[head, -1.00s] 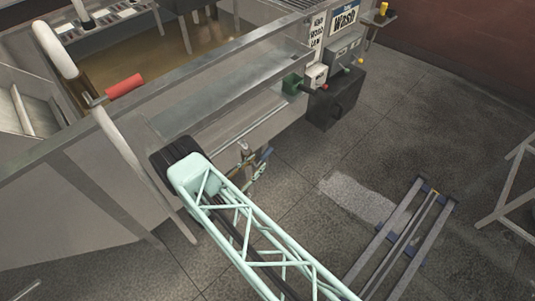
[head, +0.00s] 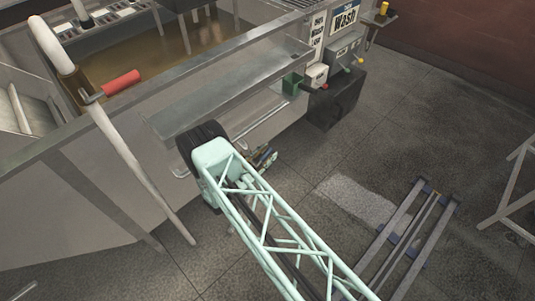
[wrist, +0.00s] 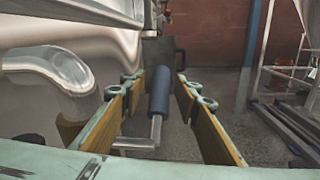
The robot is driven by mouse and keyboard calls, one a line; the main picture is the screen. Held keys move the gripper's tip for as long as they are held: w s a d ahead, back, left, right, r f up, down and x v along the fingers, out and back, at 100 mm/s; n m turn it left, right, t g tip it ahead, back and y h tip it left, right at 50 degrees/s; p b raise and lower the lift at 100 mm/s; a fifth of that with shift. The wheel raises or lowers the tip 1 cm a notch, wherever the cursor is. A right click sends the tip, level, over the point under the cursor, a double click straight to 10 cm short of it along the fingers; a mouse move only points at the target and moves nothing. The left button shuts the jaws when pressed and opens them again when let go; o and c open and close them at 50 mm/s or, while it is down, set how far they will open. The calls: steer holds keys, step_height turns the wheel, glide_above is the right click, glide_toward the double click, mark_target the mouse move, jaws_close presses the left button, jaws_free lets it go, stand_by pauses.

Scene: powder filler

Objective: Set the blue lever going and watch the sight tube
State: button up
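The blue lever (wrist: 159,90) shows in the wrist view as a blue cylindrical grip, standing near upright on a bent grey metal arm (wrist: 136,143). My gripper (wrist: 160,79) is open, with a yellow-padded finger on each side of the blue grip. Gaps show between the grip and both pads. In the head view, small blue and yellowish parts show at the tank's side beside my arm, which hides much of that spot; I cannot tell lever from gripper there. I cannot make out the sight tube for sure in either view.
A shiny rounded metal body (wrist: 60,60) stands close on the left in the wrist view. In the head view, the metal tank (head: 235,85) has a red cylinder (head: 121,83) at its rim and a dark box (head: 335,100) beyond.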

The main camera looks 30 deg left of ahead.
steer(key=shift+c, duration=0.3)
jaws_close()
